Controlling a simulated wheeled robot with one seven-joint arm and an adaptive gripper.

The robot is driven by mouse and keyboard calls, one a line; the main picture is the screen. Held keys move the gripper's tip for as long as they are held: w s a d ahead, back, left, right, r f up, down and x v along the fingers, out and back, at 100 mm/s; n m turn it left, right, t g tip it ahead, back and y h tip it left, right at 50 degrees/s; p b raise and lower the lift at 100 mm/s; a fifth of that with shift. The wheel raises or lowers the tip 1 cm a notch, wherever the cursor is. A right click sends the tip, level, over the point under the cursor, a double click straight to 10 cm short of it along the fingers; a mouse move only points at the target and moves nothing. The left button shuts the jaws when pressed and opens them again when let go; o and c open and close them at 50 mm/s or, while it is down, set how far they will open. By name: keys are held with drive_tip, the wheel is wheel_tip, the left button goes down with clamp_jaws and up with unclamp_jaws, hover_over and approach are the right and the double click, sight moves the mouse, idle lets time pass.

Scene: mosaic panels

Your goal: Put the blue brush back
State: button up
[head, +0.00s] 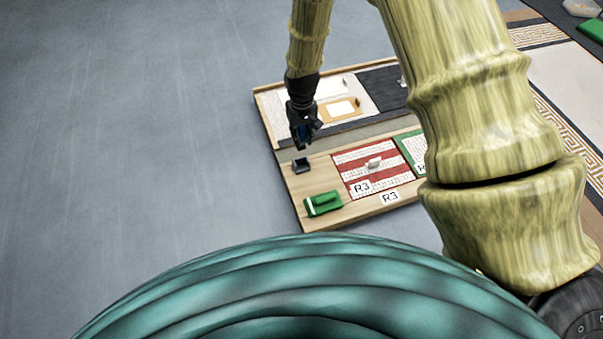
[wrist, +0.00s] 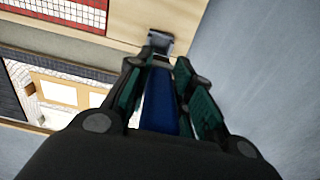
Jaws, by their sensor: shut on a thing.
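My gripper (head: 303,135) is shut on the blue brush (wrist: 160,103). It hangs over the left part of the wooden board (head: 290,185). In the wrist view the brush's blue body lies between the two green-padded fingers and points toward a small dark holder (wrist: 160,42). In the head view that holder (head: 301,165) sits on the board just below my gripper. I cannot tell whether the brush touches the holder.
A green block with a white stripe (head: 323,204) lies at the board's near left corner. A red and white mosaic panel (head: 356,182) labelled R3 bears a small pale piece (head: 374,162). A green-edged panel (head: 411,146) is partly behind my arm. Grey floor (head: 130,130) is clear on the left.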

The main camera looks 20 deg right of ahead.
wheel_tip(320, 180, down, 11)
drive_tip(key=b, duration=0.6)
drive_tip(key=shift+f, duration=0.1)
drive_tip(key=o, duration=1)
drive_tip(key=shift+c, duration=0.2)
